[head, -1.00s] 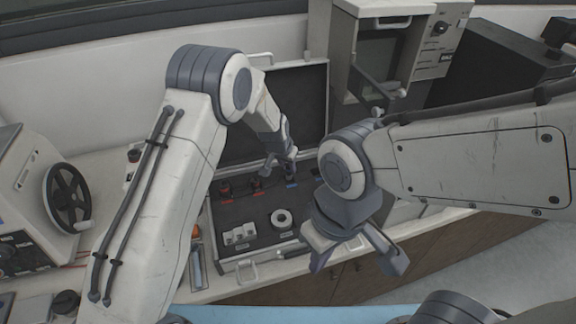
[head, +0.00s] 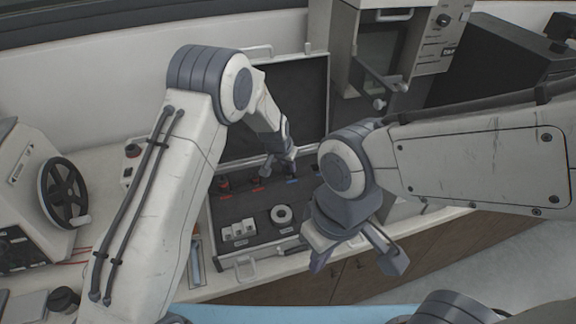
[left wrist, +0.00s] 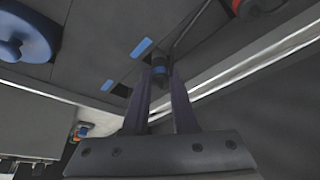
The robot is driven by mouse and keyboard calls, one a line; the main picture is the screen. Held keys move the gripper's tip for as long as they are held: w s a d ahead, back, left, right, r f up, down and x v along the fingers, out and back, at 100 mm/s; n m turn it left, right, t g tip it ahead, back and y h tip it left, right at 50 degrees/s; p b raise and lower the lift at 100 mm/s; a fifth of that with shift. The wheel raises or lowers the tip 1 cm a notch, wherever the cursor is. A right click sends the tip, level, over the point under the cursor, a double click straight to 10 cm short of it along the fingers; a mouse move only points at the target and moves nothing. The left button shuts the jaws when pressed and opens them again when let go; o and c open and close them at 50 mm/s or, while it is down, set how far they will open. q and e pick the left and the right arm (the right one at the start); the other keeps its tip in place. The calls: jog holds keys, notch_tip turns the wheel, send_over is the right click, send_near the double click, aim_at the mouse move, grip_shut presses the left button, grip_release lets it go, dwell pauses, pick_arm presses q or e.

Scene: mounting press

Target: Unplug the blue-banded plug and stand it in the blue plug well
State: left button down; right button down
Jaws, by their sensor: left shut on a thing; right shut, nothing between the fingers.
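My left gripper (head: 287,168) reaches down over the back part of the open case. In the left wrist view its fingers (left wrist: 160,95) are shut on the dark blue-banded plug (left wrist: 160,70), which shows at the fingertips. A blue marking (left wrist: 142,47) lies just beside the plug and another one (left wrist: 107,86) is further left. In the head view a blue marking (head: 292,181) shows just below the gripper. Whether the plug's lower end is in a well is hard to tell. My right gripper (head: 356,262) is empty, in front of the case's right side.
The case (head: 225,262) holds a white ring (head: 281,214), small pale blocks (head: 238,230) and red-marked plugs (head: 223,185). Its lid (head: 300,100) stands open behind. A machine with a handwheel (head: 65,193) is at left. A grey cabinet (head: 385,50) stands behind at right.

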pick_arm(q)
jog(key=shift+f+b, duration=0.3)
jog(key=shift+b, duration=0.05)
dwell(0.3)
jog(key=c, duration=0.6)
grip_release()
jog(key=shift+c, duration=0.2)
jog(key=shift+o, duration=0.3)
jog(key=o, duration=0.5)
jog(key=shift+r, duration=0.1)
notch_tip(320, 180, up, 8)
jog(key=p, duration=0.5)
jog(key=shift+f, duration=0.3)
